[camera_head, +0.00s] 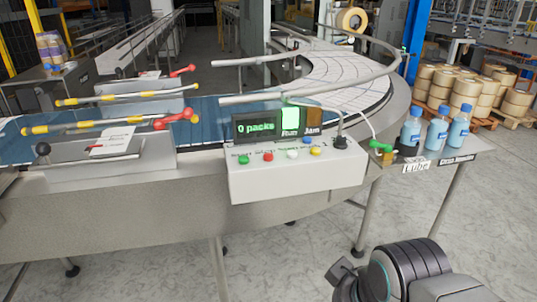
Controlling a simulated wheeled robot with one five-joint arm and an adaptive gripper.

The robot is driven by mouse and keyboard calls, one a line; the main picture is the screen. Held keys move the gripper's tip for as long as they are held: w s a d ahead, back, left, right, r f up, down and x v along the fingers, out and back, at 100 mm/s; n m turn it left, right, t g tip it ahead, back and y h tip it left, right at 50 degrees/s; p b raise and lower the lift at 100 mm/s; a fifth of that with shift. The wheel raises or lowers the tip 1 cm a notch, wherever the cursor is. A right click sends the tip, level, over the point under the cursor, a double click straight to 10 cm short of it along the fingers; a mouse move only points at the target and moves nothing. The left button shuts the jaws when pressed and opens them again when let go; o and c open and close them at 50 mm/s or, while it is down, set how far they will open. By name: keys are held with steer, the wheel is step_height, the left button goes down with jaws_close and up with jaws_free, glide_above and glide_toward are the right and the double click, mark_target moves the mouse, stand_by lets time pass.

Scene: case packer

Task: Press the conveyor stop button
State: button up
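A white control box (300,180) stands on the near side of the conveyor. Its sloped top carries a green button (244,160), a red button (268,157), a white button (292,153), a yellow button (315,151) and a blue button (308,139). The labels are too small to read, so I cannot tell which says stop. My gripper (345,278) is at the lower right, below and to the right of the box and apart from it. My wrist partly hides it, and its finger opening is not clear.
A display (256,126) behind the buttons reads "0 packs", beside a lit green "Run" lamp (290,119) and a dim "Jam" lamp (314,117). A black plug with a cable (340,143) is at the box's right. Blue bottles (437,135) stand on a side table. The floor in front is clear.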

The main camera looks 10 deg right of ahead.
jaws_close()
steer(key=c, duration=0.7)
jaws_free()
